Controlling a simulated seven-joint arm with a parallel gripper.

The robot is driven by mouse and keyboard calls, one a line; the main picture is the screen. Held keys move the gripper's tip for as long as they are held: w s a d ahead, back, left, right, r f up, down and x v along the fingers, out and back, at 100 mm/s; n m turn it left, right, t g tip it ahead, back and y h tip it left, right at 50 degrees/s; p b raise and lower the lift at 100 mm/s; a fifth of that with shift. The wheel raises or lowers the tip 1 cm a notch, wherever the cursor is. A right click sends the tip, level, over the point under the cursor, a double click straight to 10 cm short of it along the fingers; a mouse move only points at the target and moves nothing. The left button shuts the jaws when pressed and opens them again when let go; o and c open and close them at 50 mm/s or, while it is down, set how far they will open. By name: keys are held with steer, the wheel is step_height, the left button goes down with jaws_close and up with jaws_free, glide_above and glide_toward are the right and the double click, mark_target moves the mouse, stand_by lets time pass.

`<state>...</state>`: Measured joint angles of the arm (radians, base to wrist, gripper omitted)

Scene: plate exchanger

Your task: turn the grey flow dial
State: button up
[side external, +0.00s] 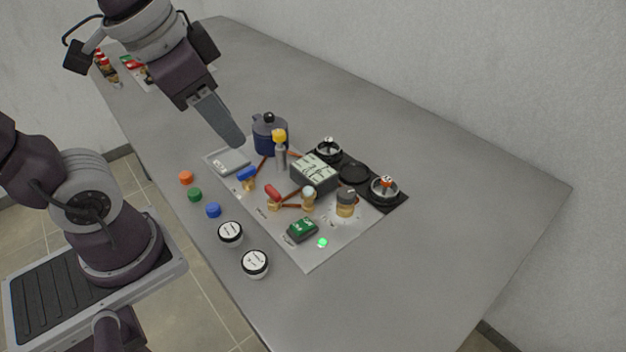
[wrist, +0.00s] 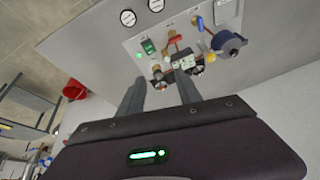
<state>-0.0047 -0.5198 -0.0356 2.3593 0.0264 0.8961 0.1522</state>
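The grey flow dial (side external: 346,197) looks to be the dark grey knob on a brass body at the right part of the light panel (side external: 312,255). In the wrist view it is small and partly among other parts, so I cannot mark it surely. My gripper (side external: 233,140) is raised above the panel's far left side, near the blue pot, well apart from the dial. In the wrist view its two fingers (wrist: 160,80) stand apart with nothing between them.
A blue pot (side external: 268,137) and yellow-topped valve (side external: 280,140) stand tall. The table's right side is clear.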

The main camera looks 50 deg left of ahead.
steer(key=shift+o, duration=1.1)
steer(key=w+d+f+m+g, duration=0.1)
steer(key=w+f+m+g, duration=0.1)
steer(key=w, duration=0.8)
steer(key=f+m, duration=0.1)
steer(key=m, duration=0.1)
steer(key=shift+d+m, duration=0.15)
steer(key=shift+m, duration=0.15)
steer(key=m+g, duration=0.2)
steer(key=m, duration=0.4)
glide_above(347, 192)
step_height(347, 192, down, 12)
steer(key=shift+s, duration=0.15)
steer(key=shift+g, duration=0.3)
step_height(347, 192, down, 8)
steer(key=shift+r, duration=0.1)
jaws_close()
